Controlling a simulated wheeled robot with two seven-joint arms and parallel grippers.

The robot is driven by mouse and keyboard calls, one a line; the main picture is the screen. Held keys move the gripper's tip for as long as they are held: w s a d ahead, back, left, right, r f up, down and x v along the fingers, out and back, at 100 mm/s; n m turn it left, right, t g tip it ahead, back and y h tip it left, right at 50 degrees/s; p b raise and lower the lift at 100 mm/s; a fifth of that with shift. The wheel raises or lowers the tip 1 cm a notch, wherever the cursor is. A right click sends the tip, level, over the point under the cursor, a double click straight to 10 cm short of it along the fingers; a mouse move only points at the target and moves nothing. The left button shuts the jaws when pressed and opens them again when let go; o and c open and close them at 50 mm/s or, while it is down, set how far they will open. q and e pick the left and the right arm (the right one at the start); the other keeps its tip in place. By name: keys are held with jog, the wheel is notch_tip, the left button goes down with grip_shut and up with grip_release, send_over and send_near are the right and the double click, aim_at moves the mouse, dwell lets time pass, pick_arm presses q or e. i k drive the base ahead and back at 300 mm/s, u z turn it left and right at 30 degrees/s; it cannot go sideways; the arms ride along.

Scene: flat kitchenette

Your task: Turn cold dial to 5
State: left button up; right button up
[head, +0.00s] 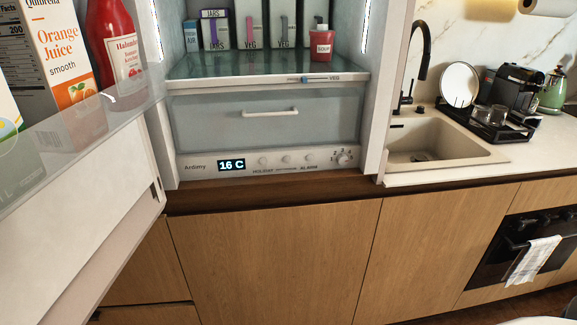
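The cold dial (344,158) is a small round knob at the right end of the control strip (205,171) at the bottom of the open fridge. Small numbers surround it; the legible ones include 2, but its exact setting is too small to read. The lit display (232,165) on the strip's left reads 16 C. Several small round buttons sit between the display and the dial. Neither of my grippers is in the head view.
The open fridge door (75,215) fills the left side, holding an orange juice carton (62,50) and a ketchup bottle (118,55). A drawer (268,120) sits above the strip. The sink (425,140) is to the right. The space before the dial is clear.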

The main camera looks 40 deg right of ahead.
aim_at(341, 159)
jog(key=u, duration=1.35)
jog(key=k, duration=1.1)
jog(key=z, duration=1.25)
jog(key=i, duration=0.5)
